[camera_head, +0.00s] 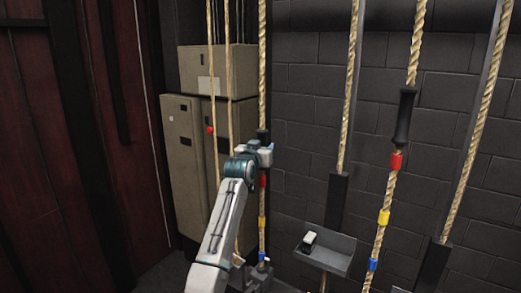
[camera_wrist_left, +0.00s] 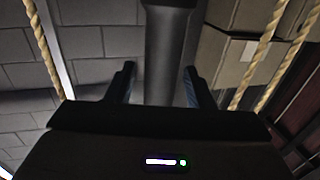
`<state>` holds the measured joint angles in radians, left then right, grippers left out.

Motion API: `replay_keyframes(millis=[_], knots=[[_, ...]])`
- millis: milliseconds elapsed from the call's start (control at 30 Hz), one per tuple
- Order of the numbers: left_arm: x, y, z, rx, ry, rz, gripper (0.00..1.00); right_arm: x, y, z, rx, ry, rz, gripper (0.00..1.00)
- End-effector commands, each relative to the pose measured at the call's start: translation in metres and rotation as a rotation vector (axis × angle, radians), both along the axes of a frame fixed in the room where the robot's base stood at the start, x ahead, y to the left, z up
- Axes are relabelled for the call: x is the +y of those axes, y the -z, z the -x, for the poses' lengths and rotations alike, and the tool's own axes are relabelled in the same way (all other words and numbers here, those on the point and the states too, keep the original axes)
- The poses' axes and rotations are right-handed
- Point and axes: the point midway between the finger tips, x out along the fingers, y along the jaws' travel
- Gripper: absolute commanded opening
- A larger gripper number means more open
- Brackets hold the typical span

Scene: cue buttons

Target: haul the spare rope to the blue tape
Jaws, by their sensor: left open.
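Two ropes carry red, yellow and blue tape bands; I cannot tell which one is the spare. The nearer-left rope (camera_head: 262,60) hangs behind my left gripper (camera_head: 262,148), with red tape (camera_head: 263,181), yellow tape (camera_head: 262,222) and blue tape (camera_head: 262,256) below the gripper. In the left wrist view a black handle (camera_wrist_left: 167,50) stands between the open fingers (camera_wrist_left: 160,88), with gaps on both sides. The right rope (camera_head: 417,40) has a black handle (camera_head: 404,117), then red (camera_head: 397,161), yellow (camera_head: 383,217) and blue tape (camera_head: 373,265). My right gripper is out of view.
Plain ropes hang at left (camera_head: 228,50), centre (camera_head: 349,100) and far right (camera_head: 482,110). A grey tray (camera_head: 338,262) holds a small black-and-white object (camera_head: 309,239). Beige boxes (camera_head: 187,150) stand against the grey block wall (camera_head: 300,100); a dark red panelled wall (camera_head: 50,150) is at left.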

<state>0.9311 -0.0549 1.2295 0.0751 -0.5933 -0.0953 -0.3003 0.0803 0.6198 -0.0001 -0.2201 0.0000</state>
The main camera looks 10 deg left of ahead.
Motion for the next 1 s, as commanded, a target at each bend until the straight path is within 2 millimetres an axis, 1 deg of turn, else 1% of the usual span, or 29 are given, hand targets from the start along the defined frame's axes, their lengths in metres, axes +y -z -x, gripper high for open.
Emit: replay_keyframes(millis=[167,267,500,700,833,1000], knots=[[0.001,0.002,0.012,-0.002,0.0,0.0,0.48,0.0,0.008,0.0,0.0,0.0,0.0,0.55],[0.002,0.004,0.025,-0.002,0.0,0.0,0.48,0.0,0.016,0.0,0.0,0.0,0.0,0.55],[0.006,0.004,0.068,-0.003,0.0,0.0,0.48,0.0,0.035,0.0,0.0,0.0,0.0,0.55],[0.008,0.002,0.095,-0.002,0.0,0.0,0.48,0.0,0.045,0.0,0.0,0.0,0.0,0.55],[0.009,0.001,0.105,0.0,0.0,0.0,0.48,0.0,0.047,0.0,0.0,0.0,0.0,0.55],[0.009,0.0,0.108,0.0,0.0,0.0,0.48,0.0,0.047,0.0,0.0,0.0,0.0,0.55]])
